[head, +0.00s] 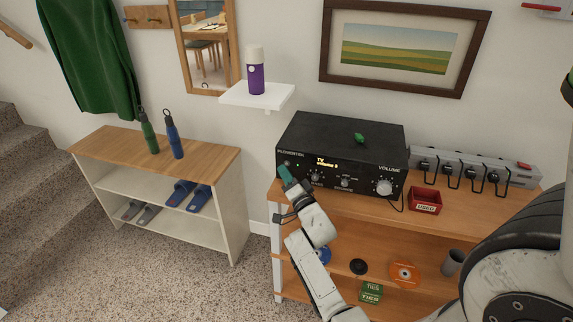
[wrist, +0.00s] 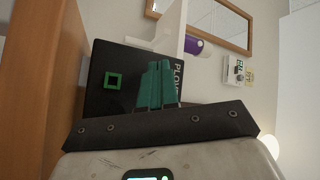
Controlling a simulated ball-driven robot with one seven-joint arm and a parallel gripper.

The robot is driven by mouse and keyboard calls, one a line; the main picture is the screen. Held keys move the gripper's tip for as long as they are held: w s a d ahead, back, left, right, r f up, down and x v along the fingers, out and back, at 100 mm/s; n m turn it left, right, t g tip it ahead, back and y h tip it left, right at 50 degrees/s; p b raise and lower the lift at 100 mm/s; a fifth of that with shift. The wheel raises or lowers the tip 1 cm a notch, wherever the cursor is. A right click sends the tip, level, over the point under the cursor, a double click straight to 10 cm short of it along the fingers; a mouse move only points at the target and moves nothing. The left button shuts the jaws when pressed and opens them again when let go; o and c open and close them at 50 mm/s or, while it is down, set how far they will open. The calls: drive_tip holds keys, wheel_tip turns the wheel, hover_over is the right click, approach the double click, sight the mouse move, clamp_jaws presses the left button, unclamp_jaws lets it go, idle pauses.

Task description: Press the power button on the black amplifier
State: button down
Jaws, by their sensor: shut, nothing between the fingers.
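The black amplifier (head: 345,158) stands on the wooden shelf unit, its front facing me with a lit yellow display (head: 321,163), knobs and a small green light (head: 298,164) at the left. My gripper (head: 287,174) has teal fingers, shut and empty, close to the left end of the amplifier's front; contact cannot be told. In the wrist view the shut fingers (wrist: 157,84) point at the dark amplifier front (wrist: 112,58), beside its white lettering. A green square outline (wrist: 114,81) shows left of the fingers. The fingers may hide part of the front.
A red box (head: 425,201) and a power strip (head: 474,173) sit right of the amplifier. A small green object (head: 359,138) lies on its top. A white wall shelf (head: 257,96) holds a purple bottle (head: 255,77). A shoe rack (head: 155,190) stands left, with floor between.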

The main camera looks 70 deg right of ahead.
drive_tip(key=a, duration=0.6)
drive_tip(key=shift+s+b, duration=0.25)
drive_tip(key=shift+b, duration=0.15)
drive_tip(key=shift+s+a+p, duration=0.1)
drive_tip(key=shift+a+p, duration=0.9)
drive_tip(key=shift+a, duration=0.05)
idle(0.6)
